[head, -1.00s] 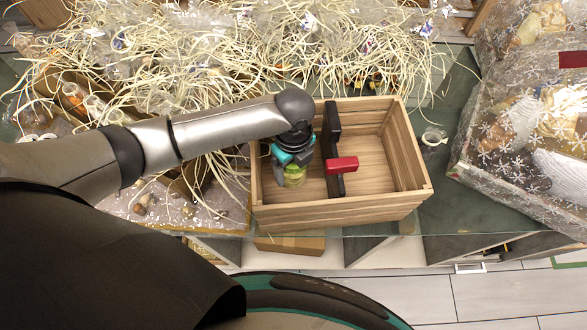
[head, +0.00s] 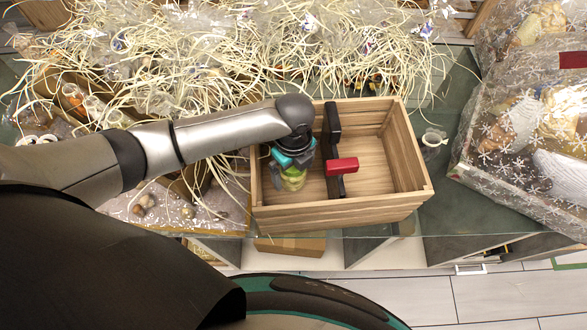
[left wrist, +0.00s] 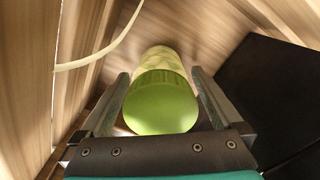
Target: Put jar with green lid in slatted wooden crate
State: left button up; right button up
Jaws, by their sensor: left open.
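The slatted wooden crate (head: 395,165) stands on the glass-topped table. The jar with green lid (head: 292,182) is inside it, in the left part near the left wall. In the left wrist view the green lid (left wrist: 161,104) faces the camera, with the pale green jar body beyond it. My left gripper (head: 288,168) reaches down into the crate over the jar. Its two fingers (left wrist: 158,98) stand on either side of the jar, open, with a gap at least on the right. The jar's base is hidden in the head view. My right gripper is not in view.
A black item with a red block (head: 342,165) stands in the crate just right of the jar. The crate's right part is empty. Pale straw strands (head: 240,60) spread behind, and one hangs by the crate wall. A wrapped hamper (head: 530,130) stands at the right.

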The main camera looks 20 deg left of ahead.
pick_arm(q)
notch_tip(320, 180, up, 12)
jog(key=shift+r+p, duration=0.1)
jog(key=shift+p, duration=0.95)
